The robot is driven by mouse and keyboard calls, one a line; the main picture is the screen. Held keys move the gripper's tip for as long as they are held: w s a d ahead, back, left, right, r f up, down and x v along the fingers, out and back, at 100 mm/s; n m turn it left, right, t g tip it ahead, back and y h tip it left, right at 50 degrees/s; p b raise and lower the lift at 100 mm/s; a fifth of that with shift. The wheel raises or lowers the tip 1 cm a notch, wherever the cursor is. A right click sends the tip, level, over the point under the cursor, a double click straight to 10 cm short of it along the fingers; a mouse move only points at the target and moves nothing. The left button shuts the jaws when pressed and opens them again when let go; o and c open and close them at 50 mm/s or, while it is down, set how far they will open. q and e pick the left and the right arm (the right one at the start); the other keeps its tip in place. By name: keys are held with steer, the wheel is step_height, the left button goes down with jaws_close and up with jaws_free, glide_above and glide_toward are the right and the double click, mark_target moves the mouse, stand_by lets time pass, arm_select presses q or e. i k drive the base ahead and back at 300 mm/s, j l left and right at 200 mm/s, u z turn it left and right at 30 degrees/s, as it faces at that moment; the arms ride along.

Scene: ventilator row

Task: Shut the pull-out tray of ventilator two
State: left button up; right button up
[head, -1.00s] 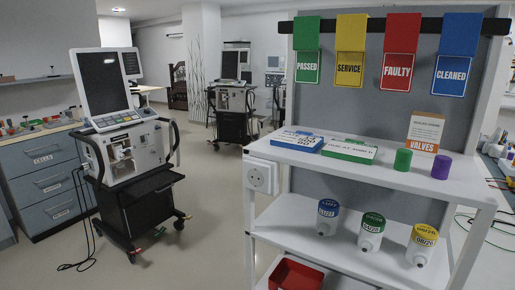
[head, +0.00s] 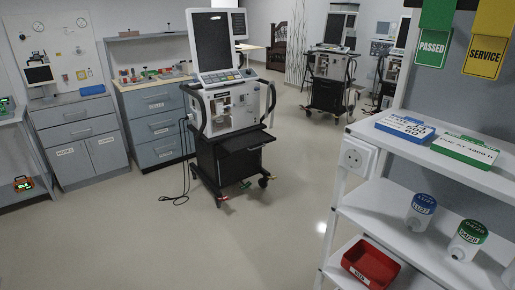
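A ventilator (head: 230,108) with a dark screen stands on a black wheeled cart in the middle of the head view. A black pull-out tray (head: 248,141) sticks out from the front of its cart, just under the white unit. Two more ventilators stand farther back on the right: one (head: 328,65) shows almost whole, the other (head: 390,66) is partly hidden by the shelf unit. I cannot read a number on any ventilator, and I cannot tell whether the far ones have trays out. Neither of my grippers is in view.
A white shelf unit (head: 352,202) with bottles, boxes and a red bin (head: 370,263) stands close on the right. Grey drawer cabinets (head: 160,122) line the back left. A black cable (head: 172,200) lies beside the near cart. The floor (head: 130,245) in front is clear.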

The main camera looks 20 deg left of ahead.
mark_target(234, 146)
steer(key=i+j+u, duration=0.15)
steer(key=i+j, duration=1.45)
